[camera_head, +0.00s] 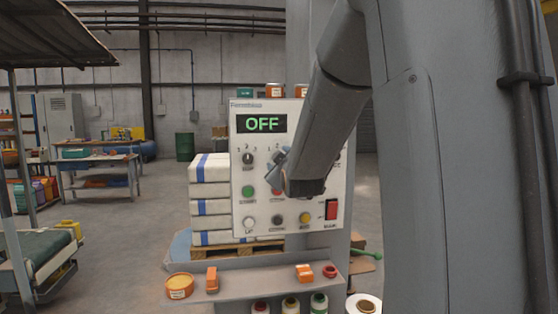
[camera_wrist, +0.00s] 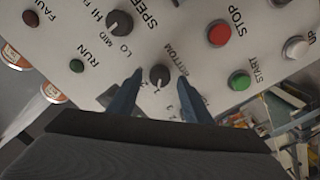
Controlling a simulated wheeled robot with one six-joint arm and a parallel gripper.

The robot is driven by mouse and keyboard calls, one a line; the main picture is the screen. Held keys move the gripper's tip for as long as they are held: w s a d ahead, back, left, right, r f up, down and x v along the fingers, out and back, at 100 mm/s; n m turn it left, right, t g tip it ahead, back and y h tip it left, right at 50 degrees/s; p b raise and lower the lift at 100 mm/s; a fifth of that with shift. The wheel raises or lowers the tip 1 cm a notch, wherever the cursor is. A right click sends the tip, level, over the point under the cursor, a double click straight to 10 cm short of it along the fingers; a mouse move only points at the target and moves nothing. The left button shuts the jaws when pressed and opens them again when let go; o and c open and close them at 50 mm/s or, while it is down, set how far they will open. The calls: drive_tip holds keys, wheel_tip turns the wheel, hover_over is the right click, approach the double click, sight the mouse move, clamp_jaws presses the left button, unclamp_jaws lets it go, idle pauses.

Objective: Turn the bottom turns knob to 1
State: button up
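The bottom turns knob (camera_wrist: 159,76) is a small dark round knob on the white control panel, with "BOTTOM" printed beside it in the wrist view. My gripper (camera_wrist: 160,98) is open, with one blue-grey finger on each side of this knob. I cannot tell whether the fingers touch it. The knob's pointer appears to aim toward the lower part of the wrist view, but its setting cannot be read surely. In the head view my gripper (camera_head: 279,164) is at the panel (camera_head: 300,120), and the arm hides this knob.
Another knob (camera_head: 248,158) marked 1, 2, 3 sits left of my gripper. The display (camera_head: 262,123) reads OFF. The SPEED knob (camera_wrist: 119,22), red STOP button (camera_wrist: 219,33) and green START button (camera_wrist: 239,80) are close by. A shelf (camera_head: 240,279) projects below the panel.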

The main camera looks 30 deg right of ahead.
drive_tip(key=b+v, duration=0.2)
drive_tip(key=v, duration=0.5)
drive_tip(key=shift+s, duration=0.4)
drive_tip(key=shift+a, duration=0.1)
drive_tip(key=s+a+f+m+g+y, duration=0.1)
drive_tip(key=s+a+f+g, duration=0.2)
drive_tip(key=f, duration=0.5)
drive_tip(key=s+a+f+m+g+y, duration=0.1)
drive_tip(key=s+a+f+g+y, duration=0.2)
drive_tip(key=f, duration=0.5)
drive_tip(key=s+a+f+m+g, duration=0.1)
drive_tip(key=a+f+g, duration=0.2)
drive_tip(key=a+f, duration=0.35)
drive_tip(key=s+a+f+m+g, duration=0.1)
drive_tip(key=s+a+f+g, duration=0.1)
drive_tip(key=s+f+g, duration=0.2)
drive_tip(key=s+a+f+m+g+y, duration=0.1)
drive_tip(key=s+a+f+m+g, duration=0.1)
drive_tip(key=s+f, duration=0.6)
drive_tip(key=s+a+g, duration=0.1)
drive_tip(key=s, duration=0.4)
drive_tip(key=shift+s+g, duration=0.3)
drive_tip(key=shift+g, duration=0.1)
